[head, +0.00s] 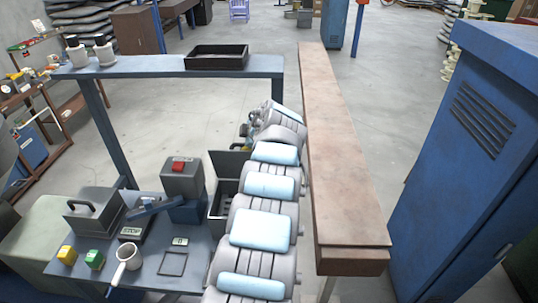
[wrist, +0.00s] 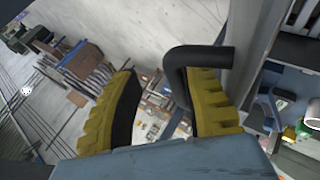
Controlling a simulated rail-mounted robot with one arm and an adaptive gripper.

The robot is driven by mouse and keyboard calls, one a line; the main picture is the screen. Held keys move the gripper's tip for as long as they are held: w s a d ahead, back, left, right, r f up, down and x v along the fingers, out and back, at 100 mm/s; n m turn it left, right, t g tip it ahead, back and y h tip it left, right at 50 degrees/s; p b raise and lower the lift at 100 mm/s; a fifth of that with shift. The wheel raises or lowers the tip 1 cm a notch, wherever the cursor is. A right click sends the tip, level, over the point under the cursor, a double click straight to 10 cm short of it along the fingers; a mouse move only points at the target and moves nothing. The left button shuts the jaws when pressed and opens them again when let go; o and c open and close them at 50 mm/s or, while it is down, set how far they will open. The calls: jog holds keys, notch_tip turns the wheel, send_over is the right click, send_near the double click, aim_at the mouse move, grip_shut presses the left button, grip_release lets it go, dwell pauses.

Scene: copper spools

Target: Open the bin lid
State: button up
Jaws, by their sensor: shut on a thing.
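In the wrist view my gripper (wrist: 165,85) has two yellow ribbed fingers around a dark bent handle (wrist: 200,56), and it is shut on this handle. The handle joins a grey panel, the bin lid (wrist: 243,50), which looks steeply tilted. In the head view a dark grey bin (head: 217,222) stands at the table's right edge, partly hidden by my arm. An upright grey panel (head: 226,163) rises at its back, and part of its dark inside shows. My gripper's fingers are hidden there behind the arm.
A rear bench (head: 150,66) carries a black tray (head: 217,57). A long brown beam (head: 335,140) and blue cabinet (head: 465,150) stand right.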

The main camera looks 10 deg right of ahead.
jog(key=r, duration=0.1)
jog(key=s+d+r, duration=0.1)
jog(key=d+r, duration=0.1)
jog(key=shift+s+r, duration=0.3)
jog(key=shift+s, duration=0.1)
jog(key=shift+s+d, duration=0.1)
jog(key=shift+s, duration=0.4)
jog(key=shift+s+d, duration=0.2)
jog(key=shift+s, duration=0.75)
jog(key=shift+s+d, duration=0.2)
jog(key=shift+s, duration=0.7)
jog(key=s+d, duration=0.1)
jog(key=s, duration=0.4)
jog(key=shift+s+d, duration=0.3)
jog(key=shift+s, duration=0.1)
